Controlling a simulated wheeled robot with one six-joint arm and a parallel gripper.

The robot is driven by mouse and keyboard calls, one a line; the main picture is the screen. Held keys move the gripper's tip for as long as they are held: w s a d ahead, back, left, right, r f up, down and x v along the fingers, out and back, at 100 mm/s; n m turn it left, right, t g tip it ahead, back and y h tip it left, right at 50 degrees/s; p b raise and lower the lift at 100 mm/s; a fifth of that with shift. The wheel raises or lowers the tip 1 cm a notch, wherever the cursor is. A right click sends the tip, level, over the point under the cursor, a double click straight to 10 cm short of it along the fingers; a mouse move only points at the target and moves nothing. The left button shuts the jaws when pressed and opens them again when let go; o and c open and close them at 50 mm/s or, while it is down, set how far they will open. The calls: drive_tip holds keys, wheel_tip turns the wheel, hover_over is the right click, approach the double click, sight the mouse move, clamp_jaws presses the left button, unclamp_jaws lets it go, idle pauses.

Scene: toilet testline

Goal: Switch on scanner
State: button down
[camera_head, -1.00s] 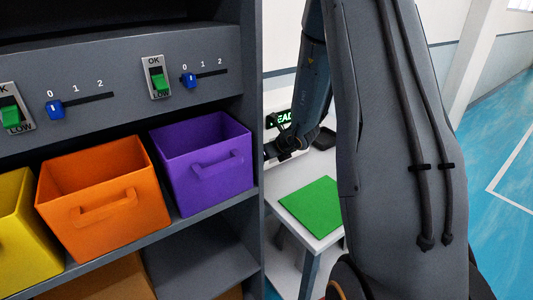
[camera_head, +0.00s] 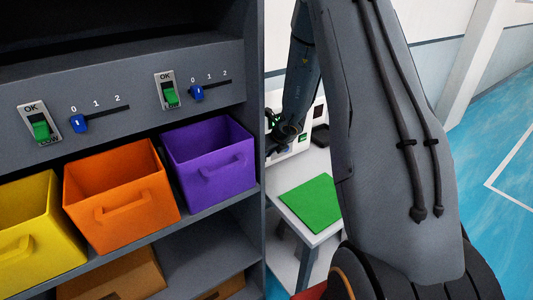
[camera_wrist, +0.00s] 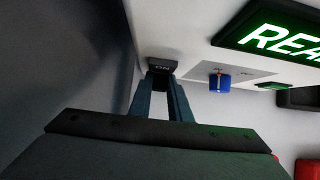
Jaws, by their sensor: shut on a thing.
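The scanner is a white box; part of its body shows in the head view (camera_head: 318,112), partly behind my arm. In the wrist view its white front (camera_wrist: 195,25) has a lit green display (camera_wrist: 275,35) with the letters "REA", cut off by the picture edge. A small dark switch block (camera_wrist: 162,64) with a pale label sits on this front, left of a blue knob (camera_wrist: 220,83). My gripper (camera_wrist: 163,78) has its two fingers close together at the dark block, shut on it. In the head view my gripper (camera_head: 275,148) is small and dark against the scanner.
A white table (camera_head: 323,235) carries the scanner and a green mat (camera_head: 311,204). A grey shelf (camera_head: 255,215) stands close on the left, with purple (camera_head: 210,165), orange (camera_head: 120,200) and yellow (camera_head: 40,235) bins. Blue floor (camera_head: 480,150) is open at right.

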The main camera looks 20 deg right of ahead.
drive_tip(key=c, duration=1.6)
unclamp_jaws()
drive_tip(key=shift+c, duration=0.2)
drive_tip(key=shift+s, duration=0.1)
drive_tip(key=v, duration=0.7)
drive_tip(key=shift+s+r+b, duration=0.2)
drive_tip(key=shift+r+b, duration=0.1)
drive_tip(key=shift+d, duration=0.1)
